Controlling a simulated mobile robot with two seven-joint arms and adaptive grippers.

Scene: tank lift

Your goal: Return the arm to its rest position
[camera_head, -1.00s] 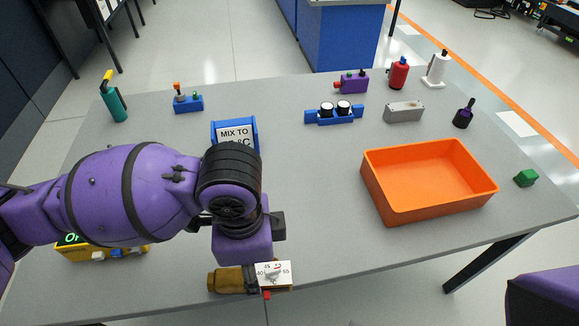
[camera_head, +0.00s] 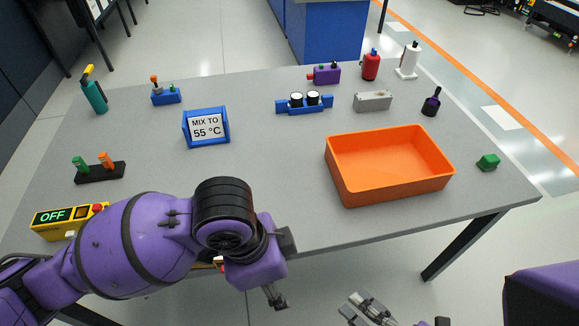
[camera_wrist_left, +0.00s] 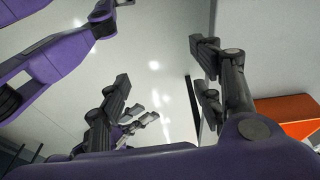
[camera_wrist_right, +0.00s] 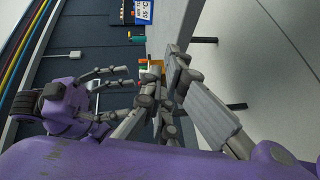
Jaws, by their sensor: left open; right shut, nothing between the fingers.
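My left arm comes in from the left in the head view, over the table's near left edge. Its gripper (camera_head: 276,294) hangs at the near edge of the table, partly hidden by its own wrist. In the left wrist view the left gripper (camera_wrist_left: 162,75) has its fingers wide apart, with nothing between them. My right gripper (camera_head: 370,312) is at the bottom of the head view, in front of the table and clear of it. In the right wrist view the right gripper (camera_wrist_right: 165,110) is shut and empty.
The grey table (camera_head: 270,185) holds an orange tray (camera_head: 390,187), a "MIX TO 55 °C" sign (camera_head: 207,128), and a yellow box reading OFF (camera_head: 62,220). Several bottles and fixtures stand along the back. The table's middle is clear.

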